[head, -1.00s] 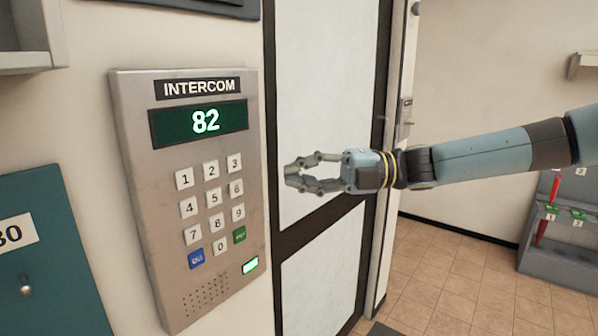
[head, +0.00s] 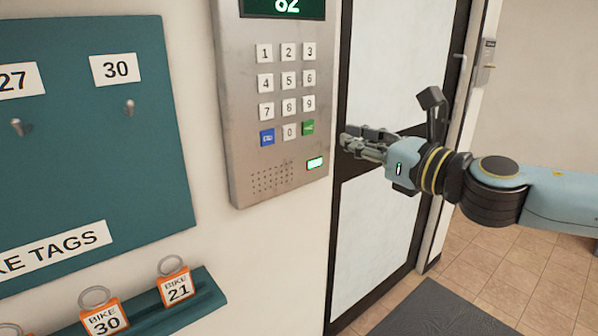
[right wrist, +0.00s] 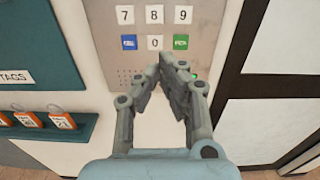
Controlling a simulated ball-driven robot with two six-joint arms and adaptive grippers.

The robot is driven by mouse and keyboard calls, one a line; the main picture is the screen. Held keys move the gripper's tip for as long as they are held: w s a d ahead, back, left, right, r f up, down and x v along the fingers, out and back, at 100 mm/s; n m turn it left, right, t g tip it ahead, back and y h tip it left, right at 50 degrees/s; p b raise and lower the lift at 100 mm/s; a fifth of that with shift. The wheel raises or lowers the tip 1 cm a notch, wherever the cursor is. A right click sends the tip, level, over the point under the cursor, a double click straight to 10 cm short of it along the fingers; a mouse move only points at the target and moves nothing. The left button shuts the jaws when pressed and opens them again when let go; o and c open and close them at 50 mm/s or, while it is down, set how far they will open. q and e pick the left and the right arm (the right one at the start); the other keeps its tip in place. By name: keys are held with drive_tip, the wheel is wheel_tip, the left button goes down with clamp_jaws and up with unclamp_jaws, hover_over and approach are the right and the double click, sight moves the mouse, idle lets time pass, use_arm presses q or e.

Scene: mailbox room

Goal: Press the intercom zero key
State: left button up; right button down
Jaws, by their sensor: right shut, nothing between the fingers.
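The white zero key (head: 289,131) sits in the bottom row between a blue key (head: 267,137) and a green key (head: 308,127). In the right wrist view the zero key (right wrist: 155,42) lies just beyond the fingertips. My right gripper (head: 350,140) is shut and empty, to the right of the keypad in the head view and apart from it. It also shows in the right wrist view (right wrist: 166,62). My left gripper is not in view.
A teal board (head: 85,160) with hooks hangs left of the intercom. Below it a teal ledge (head: 205,297) holds orange bike tags (head: 176,285). A framed door (head: 385,225) stands behind my right arm. A dark mat (head: 440,310) lies on the tiled floor.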

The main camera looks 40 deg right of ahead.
drive_tip(key=f, duration=0.2)
drive_tip(key=p, duration=0.8)
approach(292, 133)
drive_tip(key=w, duration=0.3)
drive_tip(key=w+p, duration=0.2)
drive_tip(key=w, duration=0.1)
drive_tip(key=shift+a+r+m, duration=0.2)
drive_tip(key=shift+a+m, duration=0.1)
drive_tip(key=shift+a, duration=0.05)
use_arm(q)
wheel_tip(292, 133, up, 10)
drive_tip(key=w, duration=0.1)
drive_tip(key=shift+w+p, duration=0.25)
drive_tip(key=shift+p, duration=0.05)
use_arm(e)
drive_tip(key=shift+w+f, duration=0.15)
drive_tip(key=shift+w, duration=0.5)
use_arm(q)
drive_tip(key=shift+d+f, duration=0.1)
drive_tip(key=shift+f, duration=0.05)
use_arm(e)
drive_tip(key=shift+w, duration=0.1)
